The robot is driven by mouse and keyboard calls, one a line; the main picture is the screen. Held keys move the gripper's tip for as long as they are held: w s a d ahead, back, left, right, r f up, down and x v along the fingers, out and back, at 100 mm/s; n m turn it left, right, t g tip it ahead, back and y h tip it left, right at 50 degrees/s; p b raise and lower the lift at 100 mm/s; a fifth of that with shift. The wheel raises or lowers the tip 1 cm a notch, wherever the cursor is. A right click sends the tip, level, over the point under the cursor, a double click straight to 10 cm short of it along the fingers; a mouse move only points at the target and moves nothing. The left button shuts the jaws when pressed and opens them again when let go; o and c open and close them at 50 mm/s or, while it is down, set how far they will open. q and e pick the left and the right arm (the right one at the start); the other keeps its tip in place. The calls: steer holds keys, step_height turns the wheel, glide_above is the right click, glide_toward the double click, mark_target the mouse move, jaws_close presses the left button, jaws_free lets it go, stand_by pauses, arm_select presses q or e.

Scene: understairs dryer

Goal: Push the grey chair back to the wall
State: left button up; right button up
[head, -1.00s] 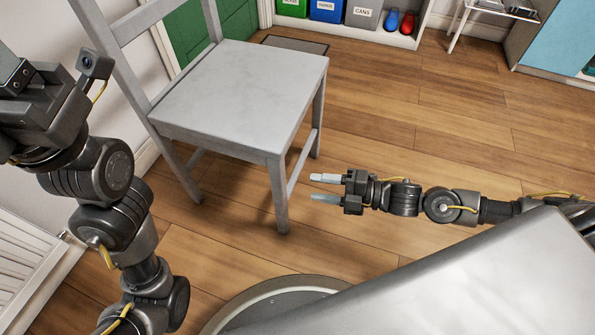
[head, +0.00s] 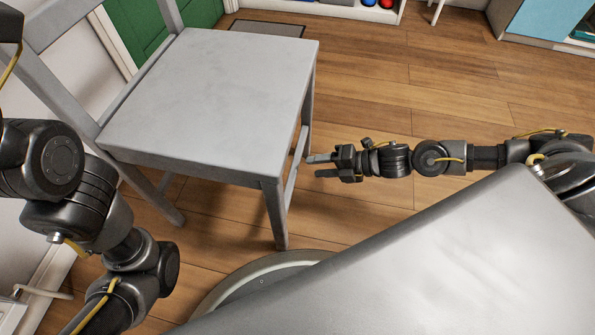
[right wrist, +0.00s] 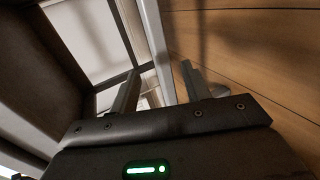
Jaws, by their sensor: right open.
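The grey chair (head: 215,100) stands upright on the wooden floor at the left and centre of the head view. Its backrest is on the left, partly cut off by the frame and my left arm. My right gripper (head: 320,166) is open and empty, low beside the chair's right side, below seat height. In the right wrist view, the open fingers (right wrist: 161,88) point at a pale grey chair leg (right wrist: 152,40), which shows between them; I cannot tell whether they touch it. My left arm shows at the left edge, but its gripper fingers are outside the frame.
A white wall (head: 75,78) and a green door (head: 145,25) lie behind the chair at the left. A dark mat (head: 262,28) lies past the seat. A low white shelf (head: 325,9) and a blue-fronted unit (head: 553,20) stand at the back. Wooden floor (head: 400,95) is clear right of the chair.

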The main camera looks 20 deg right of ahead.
mark_target(295, 169)
steer(key=b+x, duration=0.1)
steer(key=x, duration=0.7)
steer(key=c, duration=1)
steer(key=shift+s, duration=0.1)
